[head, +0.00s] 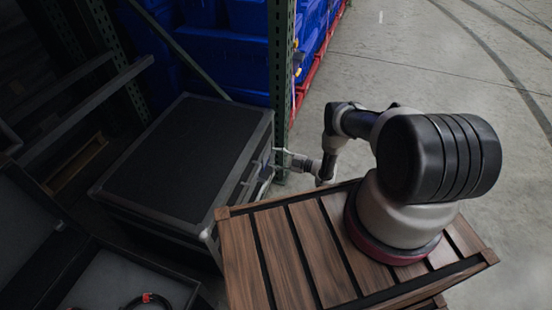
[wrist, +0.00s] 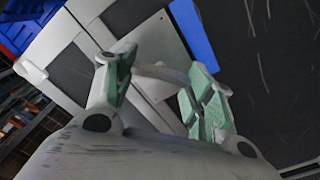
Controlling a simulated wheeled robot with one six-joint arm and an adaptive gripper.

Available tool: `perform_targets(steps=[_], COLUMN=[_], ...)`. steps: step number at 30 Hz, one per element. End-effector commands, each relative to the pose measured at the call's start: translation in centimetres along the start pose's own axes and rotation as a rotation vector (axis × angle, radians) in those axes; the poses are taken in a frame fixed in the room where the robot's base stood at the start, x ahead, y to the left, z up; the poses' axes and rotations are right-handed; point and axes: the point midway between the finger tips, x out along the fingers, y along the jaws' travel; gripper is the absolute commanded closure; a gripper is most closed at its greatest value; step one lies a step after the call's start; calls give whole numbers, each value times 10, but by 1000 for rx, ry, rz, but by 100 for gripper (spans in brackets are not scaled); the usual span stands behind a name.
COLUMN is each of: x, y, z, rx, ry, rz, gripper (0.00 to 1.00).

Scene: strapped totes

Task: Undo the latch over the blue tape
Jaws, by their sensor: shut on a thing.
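The black case (head: 185,150) with metal edges stands left of my arm in the head view. My gripper (head: 276,160) is at its right side face. In the wrist view my gripper (wrist: 160,78) has its two green-padded fingers on either side of a pale grey latch piece (wrist: 158,86) and is shut on it. A grey latch plate (wrist: 155,38) lies just beyond the fingers. The blue tape (wrist: 194,34) is a strip on the dark surface, right of that plate. The fingers hide part of the latch, and the tape is too small to make out in the head view.
A green rack post (head: 281,70) stands close behind my gripper. Blue totes (head: 225,65) fill the back. An open dark case (head: 120,280) lies at lower left, with a red-and-black item (head: 148,299) inside. Clear concrete floor (head: 430,60) is at the right.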

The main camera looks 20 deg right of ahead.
Motion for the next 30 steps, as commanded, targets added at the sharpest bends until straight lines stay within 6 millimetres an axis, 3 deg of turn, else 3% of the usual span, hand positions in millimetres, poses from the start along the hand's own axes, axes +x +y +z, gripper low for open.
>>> perform_targets(steps=[18, 30], x=[0, -1], y=[-3, -4], z=[1, 1], rx=[-567, -808], ry=[-1, -1], rz=[0, 0], gripper=[70, 70])
